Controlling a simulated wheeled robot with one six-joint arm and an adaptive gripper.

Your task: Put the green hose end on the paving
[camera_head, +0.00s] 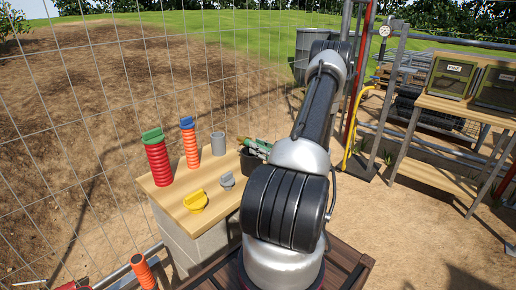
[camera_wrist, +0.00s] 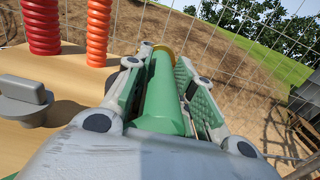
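The green hose end is a smooth green cylinder (camera_wrist: 163,98) with a brass-coloured tip. In the wrist view it lies lengthwise between the two fingers of my gripper (camera_wrist: 168,62), which have green pads. The left finger is close against it. A dark gap shows beside the right finger, so I cannot tell whether the pads press on it. In the head view my gripper (camera_head: 258,147) is at the right edge of the wooden-topped stand (camera_head: 165,199), by a dark box (camera_head: 249,163). My arm hides much of this spot. The paving beneath is not clearly distinguishable.
On the stand are a red coil with a green cap (camera_head: 157,160), an orange coil with a blue cap (camera_head: 189,145), a grey cylinder (camera_head: 218,144), a yellow cap (camera_head: 195,201) and a grey cap (camera_head: 227,181). Wire fence stands behind. Open sandy ground (camera_head: 425,235) is at right.

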